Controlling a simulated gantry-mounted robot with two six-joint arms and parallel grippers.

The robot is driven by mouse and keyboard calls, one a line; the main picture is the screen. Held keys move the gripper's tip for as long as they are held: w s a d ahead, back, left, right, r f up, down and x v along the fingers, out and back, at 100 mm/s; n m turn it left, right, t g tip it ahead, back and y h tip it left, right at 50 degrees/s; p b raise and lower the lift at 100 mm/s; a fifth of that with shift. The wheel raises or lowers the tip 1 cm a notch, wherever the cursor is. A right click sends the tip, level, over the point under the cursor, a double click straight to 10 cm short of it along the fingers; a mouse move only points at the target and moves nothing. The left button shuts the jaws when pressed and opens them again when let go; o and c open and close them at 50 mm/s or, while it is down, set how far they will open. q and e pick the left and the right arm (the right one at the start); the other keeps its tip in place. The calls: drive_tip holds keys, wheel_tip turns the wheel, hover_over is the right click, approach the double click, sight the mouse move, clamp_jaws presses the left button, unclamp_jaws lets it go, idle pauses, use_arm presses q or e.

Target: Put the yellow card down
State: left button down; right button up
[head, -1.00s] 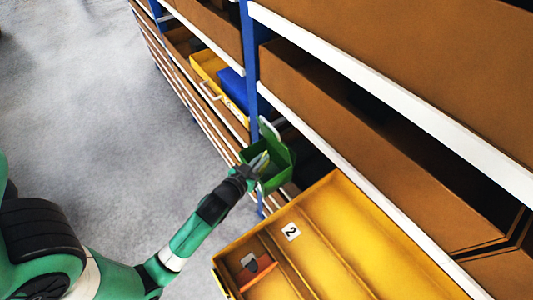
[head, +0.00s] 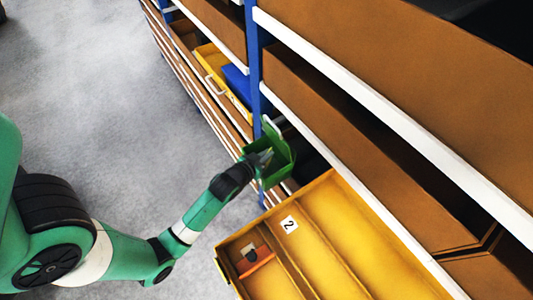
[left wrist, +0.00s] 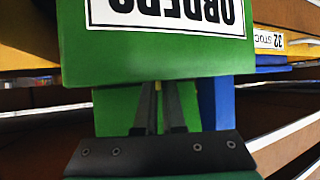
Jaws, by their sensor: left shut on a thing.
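My left gripper (head: 264,158) reaches into the open green box (head: 284,163) on the blue shelf post. In the left wrist view its two fingers (left wrist: 158,108) are close together, with a thin yellow edge of the yellow card (left wrist: 158,87) between their tips. Most of the card is hidden by the fingers, and I cannot make it out in the head view. The green box (left wrist: 150,60) carries a white label reading ORDERS, upside down in the left wrist view. I cannot tell if the card touches the box. My right gripper is not in view.
A yellow drawer (head: 330,235) marked 2 stands open at the lower right, with an orange-red item (head: 256,266) in it. A yellow bin (head: 210,60) with a blue thing (head: 237,82) sits farther back. Brown boxes fill the shelves.

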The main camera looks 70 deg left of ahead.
use_arm(q)
drive_tip(key=c, duration=1)
unclamp_jaws()
drive_tip(key=shift+f, duration=0.1)
drive_tip(key=shift+r, duration=0.25)
drive_tip(key=shift+r+p, duration=0.65)
drive_tip(key=shift+p, duration=0.05)
drive_tip(key=v, duration=1.1)
drive_tip(key=shift+s+d, duration=0.25)
drive_tip(key=shift+s, duration=0.15)
